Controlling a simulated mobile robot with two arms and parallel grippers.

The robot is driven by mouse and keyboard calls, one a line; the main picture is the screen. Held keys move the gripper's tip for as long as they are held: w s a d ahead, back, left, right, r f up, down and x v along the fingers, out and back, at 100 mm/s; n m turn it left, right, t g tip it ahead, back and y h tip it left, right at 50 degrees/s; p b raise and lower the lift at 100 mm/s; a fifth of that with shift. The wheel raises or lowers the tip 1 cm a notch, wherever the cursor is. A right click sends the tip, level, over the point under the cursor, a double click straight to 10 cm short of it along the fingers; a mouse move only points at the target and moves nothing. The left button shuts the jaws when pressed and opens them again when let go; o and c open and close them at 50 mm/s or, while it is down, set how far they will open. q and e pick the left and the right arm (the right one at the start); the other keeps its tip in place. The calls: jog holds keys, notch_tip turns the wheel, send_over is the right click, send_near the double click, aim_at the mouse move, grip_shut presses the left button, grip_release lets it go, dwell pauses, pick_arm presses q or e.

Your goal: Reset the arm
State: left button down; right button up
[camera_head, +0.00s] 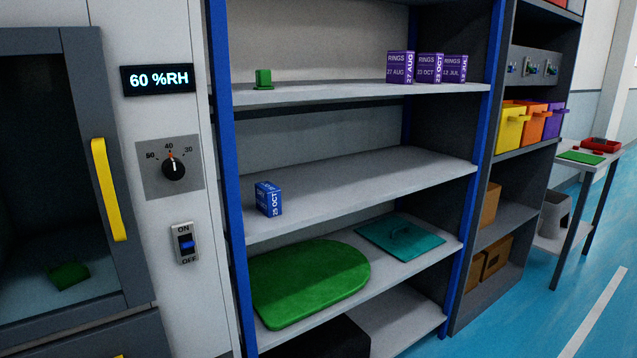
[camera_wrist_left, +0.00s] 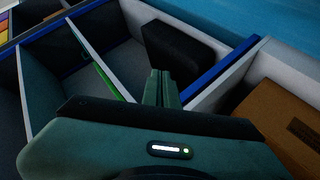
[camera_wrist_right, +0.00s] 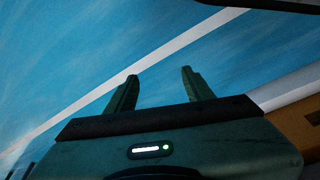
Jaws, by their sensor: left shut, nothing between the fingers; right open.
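Neither of my arms shows in the head view. In the left wrist view my left gripper (camera_wrist_left: 163,88) has its two fingers together with nothing between them. Behind its fingertips is the shelf rack seen at a tilt, with a black block (camera_wrist_left: 185,50) on one shelf. In the right wrist view my right gripper (camera_wrist_right: 158,82) has its fingers spread apart and empty. Behind its fingers are the blue floor (camera_wrist_right: 100,50) and a white floor line.
The shelf rack (camera_head: 350,195) holds a green lid (camera_head: 310,280), a teal panel (camera_head: 400,237), a blue box (camera_head: 268,198), purple boxes (camera_head: 428,68) and a small green block (camera_head: 263,78). A cabinet with a yellow handle (camera_head: 108,190) stands left. Floor (camera_head: 560,310) is clear at right.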

pick_arm(q)
jog(key=s+a+f+m+g+y+p, duration=0.2)
jog(key=s+a+f+m+g+p, duration=0.3)
jog(key=s+f, duration=0.6)
jog(key=s+a+f+m+g+y+p, duration=0.2)
jog(key=s+a+f+m+g+p, duration=0.35)
jog(key=s, duration=0.95)
jog(key=s+a+f+n+p, duration=0.1)
jog(key=s+p, duration=0.3)
jog(key=s, duration=0.2)
jog(key=s+a+f+p, duration=0.2)
jog(key=s+p, duration=0.1)
jog(key=s, duration=0.3)
jog(key=shift+s+a+f+n+p, duration=0.15)
jog(key=shift+s+f+n+p, duration=0.1)
jog(key=shift+n+p, duration=0.1)
pick_arm(e)
jog(key=s+d+f+g, duration=0.1)
jog(key=s+f, duration=0.2)
jog(key=s, duration=0.7)
jog(key=s+d+f, duration=0.2)
jog(key=s+f, duration=0.2)
jog(key=s, duration=0.5)
jog(key=shift+s+d+g, duration=0.15)
jog(key=shift+s+g, duration=0.2)
jog(key=shift+g, duration=0.05)
